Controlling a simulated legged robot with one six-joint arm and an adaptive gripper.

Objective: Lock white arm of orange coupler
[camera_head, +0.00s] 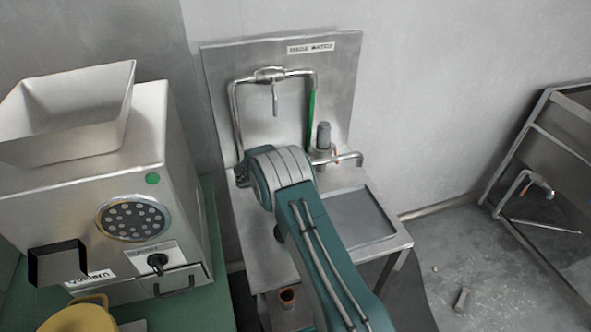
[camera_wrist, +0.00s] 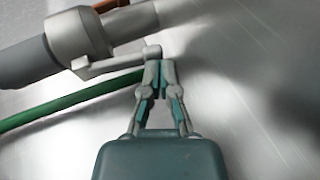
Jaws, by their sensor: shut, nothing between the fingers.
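In the wrist view, the coupler (camera_wrist: 75,35) is a pale grey-white body on a darker grey pipe, with an orange part (camera_wrist: 106,5) at the top edge. Its white arm (camera_wrist: 112,64) sticks out to the right and ends in a small knob. My gripper (camera_wrist: 159,78) is shut and empty, its fingertips just below that knob; I cannot tell whether they touch. In the head view, the coupler (camera_head: 322,153) with its orange bit stands on the sink unit, partly behind my arm. My gripper is hidden by my arm there.
A green hose (camera_wrist: 65,104) runs left of my fingers in the wrist view. The metal sink unit (camera_head: 385,245) has a back panel and bent pipes (camera_head: 235,110). A grinder machine (camera_head: 90,200) stands left. Open floor (camera_head: 460,250) lies right, before a metal rack (camera_head: 555,150).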

